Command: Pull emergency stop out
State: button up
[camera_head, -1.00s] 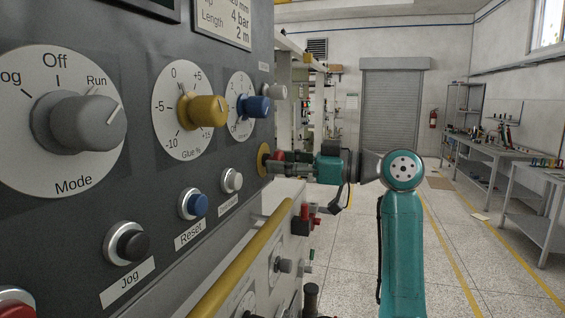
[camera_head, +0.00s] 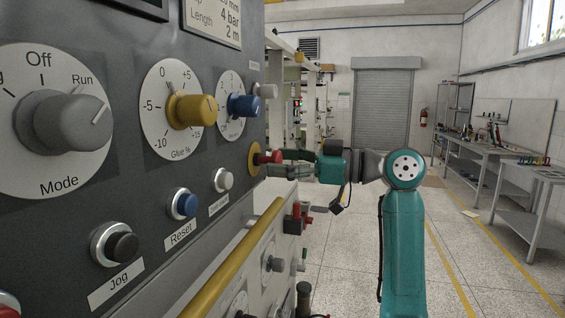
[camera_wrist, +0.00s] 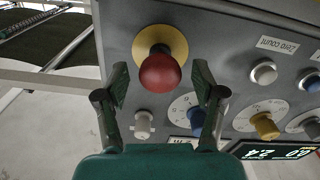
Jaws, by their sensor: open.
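The emergency stop is a red mushroom button on a yellow round plate. In the wrist view the red button (camera_wrist: 160,73) is at the upper middle, on the grey panel. In the head view the same button (camera_head: 270,157) stands out from the panel's right edge. My gripper (camera_wrist: 160,75) is open, its two fingers on either side of the button in the wrist view. In the head view my gripper (camera_head: 284,162) is level with the button and very close to it. I cannot tell whether the fingers touch it.
The panel also carries a mode dial (camera_head: 65,122), a yellow glue knob (camera_head: 192,110), a blue knob (camera_head: 243,105) and several push buttons. A yellow rail (camera_head: 238,262) runs along the panel below. The floor to the right is clear up to the benches (camera_head: 490,165).

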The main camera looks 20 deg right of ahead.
jog(key=v, duration=1.1)
jog(key=shift+s+d, duration=0.2)
jog(key=shift+d, duration=0.15)
jog(key=shift+f, duration=0.1)
